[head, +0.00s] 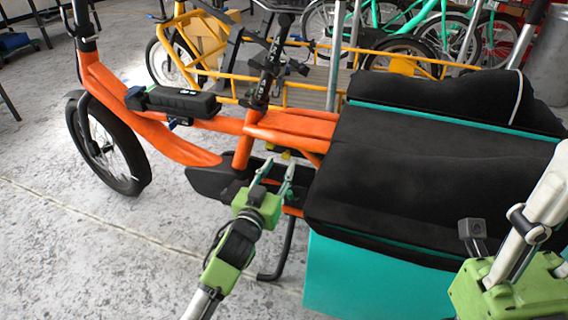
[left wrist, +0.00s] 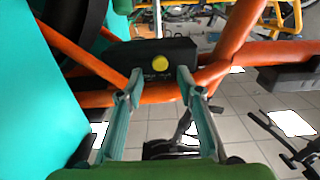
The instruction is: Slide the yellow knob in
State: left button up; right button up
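The yellow knob (left wrist: 160,62) is round and sits on the face of a black box (left wrist: 135,58) on the orange bike frame. In the left wrist view it lies just beyond and between my fingertips. My left gripper (left wrist: 159,84) is open, with nothing between its fingers; it also shows in the head view (head: 279,166), reaching toward the frame under the seat tube. A small yellow patch shows there near the tips, but I cannot tell surely that it is the knob. How far the knob sticks out is unclear. My right gripper's fingers are not in view.
The orange cargo bike (head: 178,138) has a teal box with a black cover (head: 420,160) close right of my left gripper. A kickstand (head: 285,250) hangs below. A yellow cargo bike (head: 300,85) stands behind. The floor at left is clear.

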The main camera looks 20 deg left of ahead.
aim_at(285, 157)
pick_arm(q)
jog(key=shift+w+d+b, duration=0.1)
jog(key=shift+w+b, duration=0.6)
jog(key=shift+w, duration=1.7)
